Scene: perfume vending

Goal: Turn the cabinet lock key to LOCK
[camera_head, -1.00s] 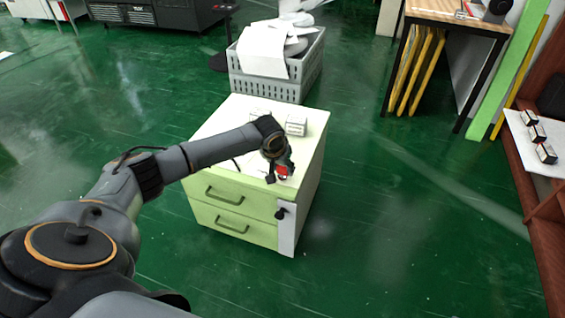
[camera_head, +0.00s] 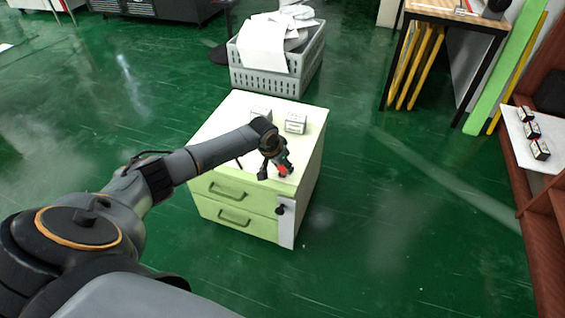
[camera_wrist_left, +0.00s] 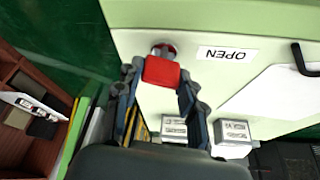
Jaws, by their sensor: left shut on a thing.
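The pale green cabinet (camera_head: 292,150) stands in front of me with its two drawers closed. My left gripper (camera_head: 275,172) is over the near right part of its top. It is shut on the red key (camera_head: 282,169), and the red head also shows between the fingers in the left wrist view (camera_wrist_left: 162,70). The round silver lock (camera_wrist_left: 165,48) sits just beyond the key head, partly hidden by it. An OPEN label (camera_wrist_left: 227,54) is beside the lock, upside down in the wrist view. No LOCK label is visible. My right gripper is out of view.
Two small boxes, a left one (camera_head: 261,114) and a right one (camera_head: 296,124), stand on the cabinet top. A grey crate (camera_head: 268,84) with white items is behind the cabinet. A wooden shelf (camera_head: 545,225) is at the far right. Green floor right of the cabinet is clear.

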